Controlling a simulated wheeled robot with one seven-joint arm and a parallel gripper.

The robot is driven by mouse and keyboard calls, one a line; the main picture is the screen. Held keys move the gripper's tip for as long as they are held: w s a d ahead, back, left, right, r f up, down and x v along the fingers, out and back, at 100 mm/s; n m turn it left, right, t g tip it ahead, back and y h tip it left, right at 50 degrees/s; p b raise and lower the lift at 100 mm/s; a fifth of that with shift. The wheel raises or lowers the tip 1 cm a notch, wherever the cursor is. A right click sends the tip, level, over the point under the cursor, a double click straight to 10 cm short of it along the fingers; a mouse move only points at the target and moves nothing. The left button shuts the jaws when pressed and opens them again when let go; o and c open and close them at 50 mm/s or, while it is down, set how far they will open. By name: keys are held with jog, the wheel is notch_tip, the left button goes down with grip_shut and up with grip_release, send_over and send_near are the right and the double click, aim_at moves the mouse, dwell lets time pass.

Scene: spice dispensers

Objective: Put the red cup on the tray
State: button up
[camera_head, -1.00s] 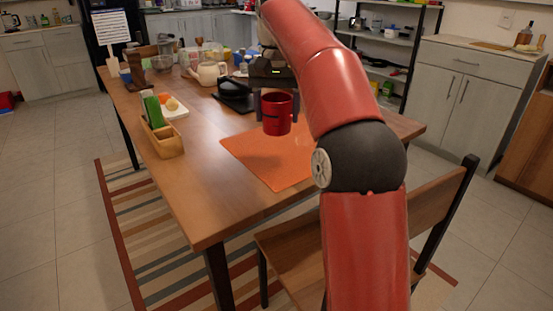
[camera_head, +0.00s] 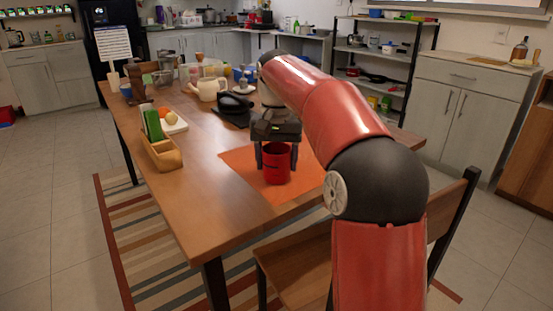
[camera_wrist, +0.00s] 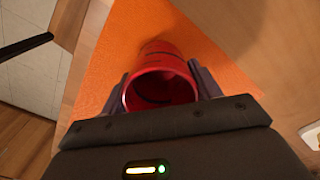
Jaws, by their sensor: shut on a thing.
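The red cup (camera_head: 277,168) is upright between the fingers of my gripper (camera_head: 276,150), which is shut on it. In the wrist view the red cup (camera_wrist: 160,85) shows its open mouth, with a finger of my gripper (camera_wrist: 160,88) on each side. The cup is over the flat orange sheet (camera_head: 245,170) on the table. Its base is at or very close to the sheet, and I cannot tell if it touches. No raised rim shows on the sheet. A white tray-like board (camera_head: 178,126) with round fruit on it lies further left.
The wooden table (camera_head: 200,190) holds a wooden caddy (camera_head: 162,155), a black object (camera_head: 232,106), a teapot (camera_head: 209,89) and several jars toward the back. A wooden chair (camera_head: 300,265) stands at the front edge. The table left of the sheet is clear.

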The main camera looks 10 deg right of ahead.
jog(key=o, duration=1.1)
jog(key=shift+f, duration=0.1)
jog(key=shift+f, duration=0.1)
